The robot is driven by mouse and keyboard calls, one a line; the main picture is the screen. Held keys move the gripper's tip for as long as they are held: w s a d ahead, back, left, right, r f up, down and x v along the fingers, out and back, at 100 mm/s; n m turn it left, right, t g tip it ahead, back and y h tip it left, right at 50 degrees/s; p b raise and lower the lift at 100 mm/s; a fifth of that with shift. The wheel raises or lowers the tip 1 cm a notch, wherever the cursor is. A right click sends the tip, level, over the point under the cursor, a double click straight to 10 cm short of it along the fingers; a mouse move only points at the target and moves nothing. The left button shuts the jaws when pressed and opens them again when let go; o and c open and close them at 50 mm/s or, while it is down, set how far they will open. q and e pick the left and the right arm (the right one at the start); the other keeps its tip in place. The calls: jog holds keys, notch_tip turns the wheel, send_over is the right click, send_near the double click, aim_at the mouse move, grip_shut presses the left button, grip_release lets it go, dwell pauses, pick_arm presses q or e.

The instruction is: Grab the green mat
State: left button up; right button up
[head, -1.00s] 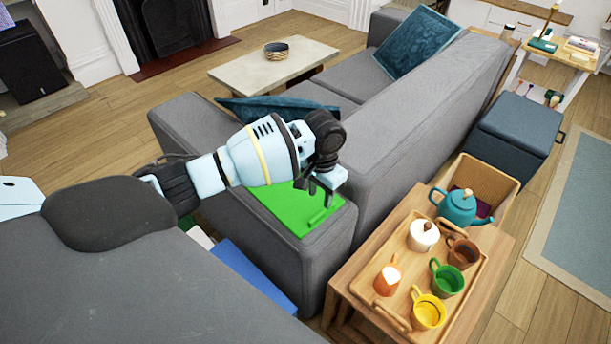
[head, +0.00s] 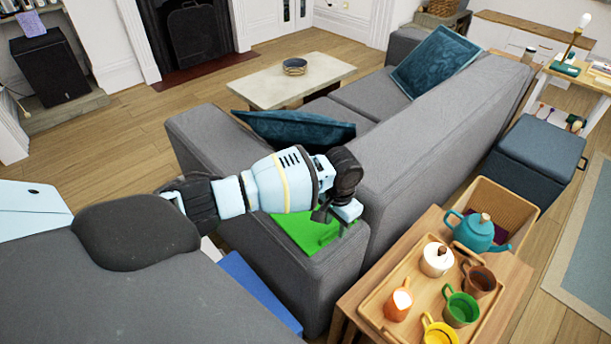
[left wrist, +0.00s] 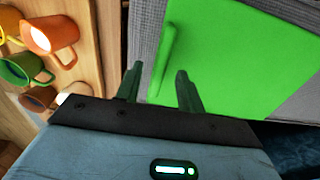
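The green mat (head: 300,232) lies flat on the near grey armrest of the sofa, with a raised green handle-like bar along one edge. My left arm hides part of it in the head view. In the left wrist view the mat (left wrist: 235,60) fills the upper right, its bar left of centre. My left gripper (head: 342,228) is over the mat's right end, by the bar. Its two fingers (left wrist: 158,84) are apart with nothing between them, one on each side of the bar's line. I cannot tell whether they touch it. My right gripper is not in view.
A wooden side table with a tray (head: 411,287) of cups and a teal teapot (head: 476,231) stands close on the right. The sofa back (head: 440,130) rises behind the gripper. A teal cushion (head: 300,129) lies past the armrest. A blue object (head: 255,290) is below.

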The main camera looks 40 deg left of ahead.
pick_arm(q)
jog(key=shift+f, duration=0.95)
grip_shut()
jog(key=shift+r, duration=0.2)
